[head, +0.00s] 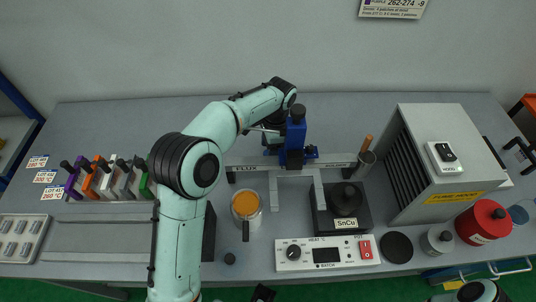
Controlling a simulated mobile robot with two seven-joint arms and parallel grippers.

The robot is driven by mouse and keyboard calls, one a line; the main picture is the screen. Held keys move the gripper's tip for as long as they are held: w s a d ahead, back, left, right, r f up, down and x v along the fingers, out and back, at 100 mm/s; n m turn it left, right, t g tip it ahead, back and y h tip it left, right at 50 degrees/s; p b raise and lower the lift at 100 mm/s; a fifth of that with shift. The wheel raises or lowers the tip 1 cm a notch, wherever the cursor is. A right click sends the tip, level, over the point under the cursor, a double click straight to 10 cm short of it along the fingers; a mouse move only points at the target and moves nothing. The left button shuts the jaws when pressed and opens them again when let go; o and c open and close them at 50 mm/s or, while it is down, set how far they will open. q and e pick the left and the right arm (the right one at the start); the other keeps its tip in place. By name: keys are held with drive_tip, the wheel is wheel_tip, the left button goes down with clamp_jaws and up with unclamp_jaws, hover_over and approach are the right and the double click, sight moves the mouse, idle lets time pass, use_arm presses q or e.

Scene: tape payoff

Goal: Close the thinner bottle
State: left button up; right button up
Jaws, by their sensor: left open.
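I cannot read which container is the thinner bottle. A pale grey bottle (431,245) with a dark top stands at the front right. A red can (478,226) with a dark spot on top stands beside it. A small black round piece (230,259), like a cap, lies at the front edge, left of the heater panel. My left arm reaches over the bench to the back middle. My left gripper (266,130) is there, open, next to the blue upright (297,136), far from bottle and can. It is partly hidden by my wrist.
A heater panel (327,254), an SnCu pot (346,200) and an orange-filled jar (246,204) fill the middle. A grey cabinet (443,160) stands right. A black disc (396,247) lies left of the grey bottle. A coloured rack (108,180) is left. The back left is clear.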

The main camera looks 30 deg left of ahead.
use_arm(q)
drive_tip(key=shift+f, duration=0.45)
clamp_jaws()
drive_tip(key=shift+r, duration=0.1)
wheel_tip(320, 180, up, 18)
drive_tip(key=p, duration=0.4)
use_arm(e)
drive_tip(key=r, duration=0.1)
drive_tip(key=w+r, duration=0.1)
drive_tip(key=r, duration=0.2)
drive_tip(key=shift+w+r, duration=0.3)
drive_tip(key=shift+w, duration=0.1)
